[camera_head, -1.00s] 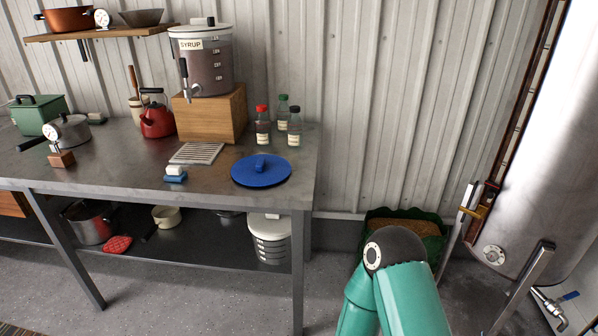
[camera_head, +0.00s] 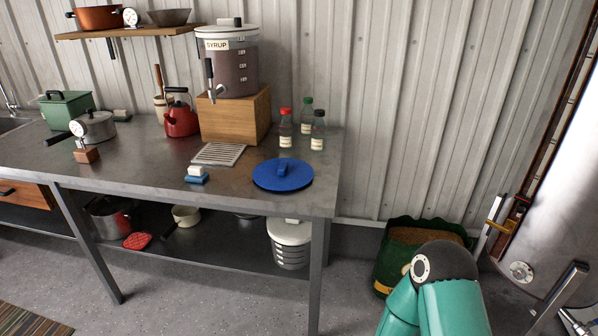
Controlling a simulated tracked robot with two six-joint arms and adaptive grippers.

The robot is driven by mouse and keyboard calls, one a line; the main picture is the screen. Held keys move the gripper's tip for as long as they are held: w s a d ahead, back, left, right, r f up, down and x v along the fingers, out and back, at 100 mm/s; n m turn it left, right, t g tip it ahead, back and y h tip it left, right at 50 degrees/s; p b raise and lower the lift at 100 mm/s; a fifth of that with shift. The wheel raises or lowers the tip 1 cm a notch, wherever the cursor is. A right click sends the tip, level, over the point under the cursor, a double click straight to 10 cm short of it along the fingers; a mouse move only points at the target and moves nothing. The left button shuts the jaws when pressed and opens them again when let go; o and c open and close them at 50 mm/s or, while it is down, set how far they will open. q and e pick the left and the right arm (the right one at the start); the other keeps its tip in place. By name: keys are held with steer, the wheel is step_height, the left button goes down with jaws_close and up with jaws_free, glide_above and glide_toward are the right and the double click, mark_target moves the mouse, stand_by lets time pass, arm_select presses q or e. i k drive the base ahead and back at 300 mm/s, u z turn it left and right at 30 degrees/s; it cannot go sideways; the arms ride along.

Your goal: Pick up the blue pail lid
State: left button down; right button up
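The blue pail lid (camera_head: 284,175) lies flat on the metal table (camera_head: 130,165), near its right front corner, with its raised handle on top. Nothing covers it. A teal arm of mine shows at the lower right, well away from the lid, but its gripper is out of the picture. My other gripper is not in view either.
Small bottles (camera_head: 286,130) stand just behind the lid. A blue and white sponge (camera_head: 196,174) and a slatted rack (camera_head: 218,153) lie left of it. The syrup dispenser (camera_head: 230,62) stands on a wooden box (camera_head: 235,115). A white pail (camera_head: 290,244) sits on the lower shelf.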

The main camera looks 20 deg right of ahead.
mark_target(280, 174)
steer(key=z, duration=0.35)
steer(key=i, duration=0.95)
steer(key=u, duration=0.55)
